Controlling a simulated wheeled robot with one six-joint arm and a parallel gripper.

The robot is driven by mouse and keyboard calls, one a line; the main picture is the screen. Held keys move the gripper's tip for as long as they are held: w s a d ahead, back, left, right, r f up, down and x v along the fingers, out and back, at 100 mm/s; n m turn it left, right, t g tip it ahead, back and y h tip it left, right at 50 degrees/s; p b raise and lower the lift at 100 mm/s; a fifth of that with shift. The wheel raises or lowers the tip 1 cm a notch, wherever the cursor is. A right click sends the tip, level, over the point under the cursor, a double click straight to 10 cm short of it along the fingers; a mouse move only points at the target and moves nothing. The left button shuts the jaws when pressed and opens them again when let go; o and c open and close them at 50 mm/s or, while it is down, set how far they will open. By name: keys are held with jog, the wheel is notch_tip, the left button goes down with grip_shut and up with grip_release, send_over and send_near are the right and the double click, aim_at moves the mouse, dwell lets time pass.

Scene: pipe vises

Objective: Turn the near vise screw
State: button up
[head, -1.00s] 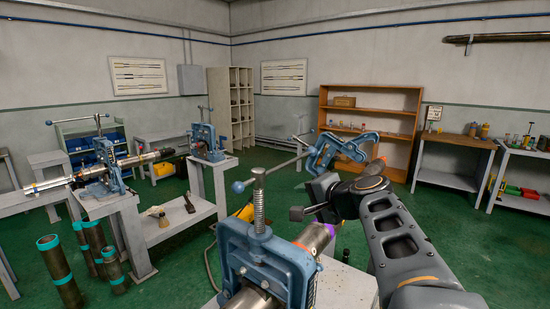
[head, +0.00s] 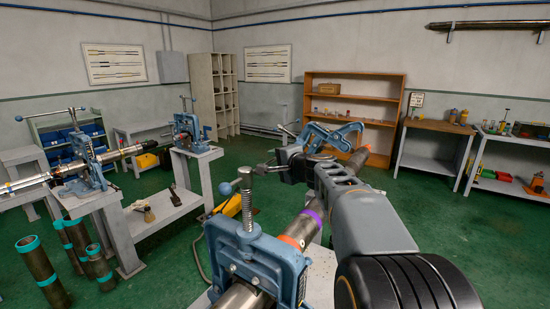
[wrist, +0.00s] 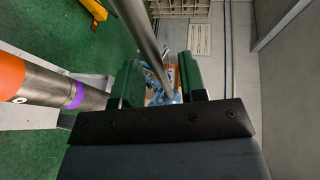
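The near vise (head: 258,262) is blue and stands at the lower middle of the head view, around a steel pipe (head: 300,229) with orange and purple bands. Its upright threaded screw (head: 247,205) carries a slim cross handle with a blue ball end (head: 226,188). My gripper (head: 275,169) is near the right part of this handle. In the wrist view its green fingers (wrist: 163,85) stand apart, and a metal bar (wrist: 146,40) runs down the picture into the gap between them. Clear space shows beside the bar; I cannot tell whether either finger touches it.
Another blue vise (head: 330,137) stands beyond my gripper. In the wrist view, the banded pipe (wrist: 50,85) lies left of the fingers. Two more vises hold a pipe at left, and banded pipe pieces (head: 40,268) stand on the green floor. Shelves and benches line the walls.

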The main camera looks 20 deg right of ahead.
jog(key=shift+w+a+f, duration=0.1)
jog(key=shift+w+f, duration=0.05)
jog(key=shift+w, duration=0.45)
grip_shut()
